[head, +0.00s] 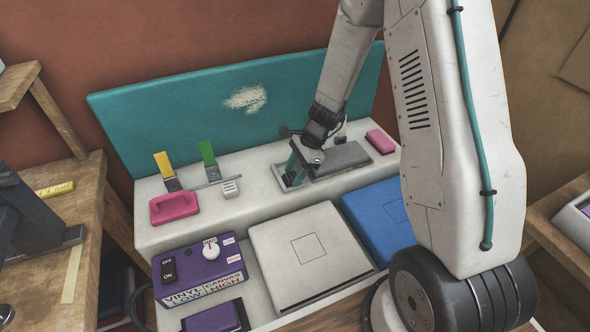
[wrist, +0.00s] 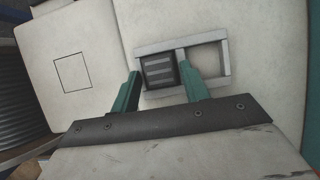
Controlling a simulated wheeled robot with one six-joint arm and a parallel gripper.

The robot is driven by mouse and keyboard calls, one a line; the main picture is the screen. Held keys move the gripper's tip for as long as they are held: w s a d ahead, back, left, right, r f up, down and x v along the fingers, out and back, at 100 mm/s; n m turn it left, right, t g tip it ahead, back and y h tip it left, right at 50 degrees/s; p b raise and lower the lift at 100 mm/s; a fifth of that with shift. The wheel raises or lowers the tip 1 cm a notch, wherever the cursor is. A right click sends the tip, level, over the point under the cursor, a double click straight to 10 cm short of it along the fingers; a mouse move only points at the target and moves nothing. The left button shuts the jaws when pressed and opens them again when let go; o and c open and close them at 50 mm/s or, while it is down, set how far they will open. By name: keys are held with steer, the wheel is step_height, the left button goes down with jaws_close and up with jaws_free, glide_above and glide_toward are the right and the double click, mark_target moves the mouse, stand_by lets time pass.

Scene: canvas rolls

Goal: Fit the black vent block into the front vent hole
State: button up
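The black vent block (wrist: 160,70), dark with lighter slats across its face, is at the front opening of a grey two-hole frame (wrist: 227,61) in the wrist view. The other opening (wrist: 207,58), farther back, is empty. My gripper (wrist: 160,62) has a teal finger at each side of the block, with no clear gap at either. Whether the block is fully down in the front hole or slightly above it is hard to tell. In the head view my gripper (head: 292,178) reaches down to the frame (head: 279,173); the block is hidden there.
A grey plate (head: 341,160) and a pink block (head: 380,141) lie right of the frame. A pink handled piece (head: 174,207), yellow and green tabs, and a small white vented block (head: 231,188) stand left. A teal panel (head: 180,115) rises behind. White and blue panels lie in front.

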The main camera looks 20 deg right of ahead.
steer(key=shift+o, duration=0.9)
steer(key=v, duration=0.7)
steer(key=shift+d+r, duration=0.2)
steer(key=shift+r, duration=0.15)
